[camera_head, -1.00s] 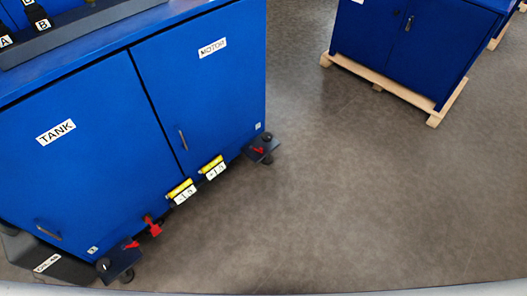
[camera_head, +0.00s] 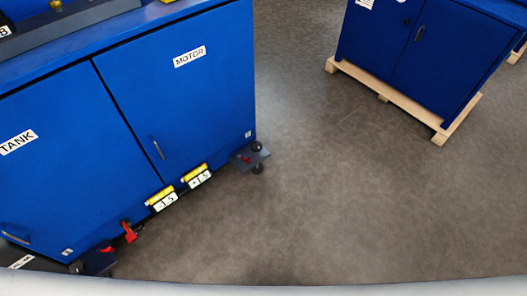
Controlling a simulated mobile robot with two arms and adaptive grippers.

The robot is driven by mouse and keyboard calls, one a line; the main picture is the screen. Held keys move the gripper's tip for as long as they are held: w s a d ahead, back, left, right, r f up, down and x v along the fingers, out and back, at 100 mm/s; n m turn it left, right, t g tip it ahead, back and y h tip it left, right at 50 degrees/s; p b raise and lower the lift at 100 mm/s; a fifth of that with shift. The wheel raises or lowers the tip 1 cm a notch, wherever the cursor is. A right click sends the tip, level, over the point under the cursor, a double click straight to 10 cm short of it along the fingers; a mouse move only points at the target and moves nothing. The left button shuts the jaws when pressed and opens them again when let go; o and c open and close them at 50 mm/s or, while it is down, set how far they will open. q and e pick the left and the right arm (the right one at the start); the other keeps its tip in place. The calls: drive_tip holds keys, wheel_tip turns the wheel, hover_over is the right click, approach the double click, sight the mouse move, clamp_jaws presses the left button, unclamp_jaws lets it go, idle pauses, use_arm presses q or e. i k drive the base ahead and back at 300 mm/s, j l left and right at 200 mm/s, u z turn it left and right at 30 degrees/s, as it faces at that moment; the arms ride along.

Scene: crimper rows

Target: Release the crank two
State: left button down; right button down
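A blue cabinet (camera_head: 205,95) with doors labelled TANK (camera_head: 18,142) and MOTOR (camera_head: 189,57) fills the left of the head view. Two yellow-topped units with white number tags, a left one (camera_head: 162,199) and a right one (camera_head: 197,176), sit along its lower edge. A red lever (camera_head: 129,232) sticks out to their left. Dark brackets with red parts stand at the lower corners, one at the right (camera_head: 250,156) and one at the bottom left (camera_head: 98,260). I cannot tell which part is crank two. Neither gripper is in view.
Another blue cabinet (camera_head: 415,45) stands on a wooden pallet (camera_head: 400,98) at the upper right. The grey floor (camera_head: 330,200) between the cabinets and in front is clear. A pale curved edge runs along the bottom of the view.

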sight(239, 156)
drive_tip(key=i+l, duration=0.15)
drive_tip(key=l, duration=0.2)
drive_tip(key=i+l+u, duration=0.1)
drive_tip(key=l, duration=0.2)
drive_tip(key=i+l, duration=0.2)
drive_tip(key=l, duration=0.15)
drive_tip(key=i+l+u, duration=0.1)
drive_tip(key=l, duration=0.2)
drive_tip(key=i+l, duration=0.15)
drive_tip(key=l, duration=0.2)
drive_tip(key=u, duration=0.05)
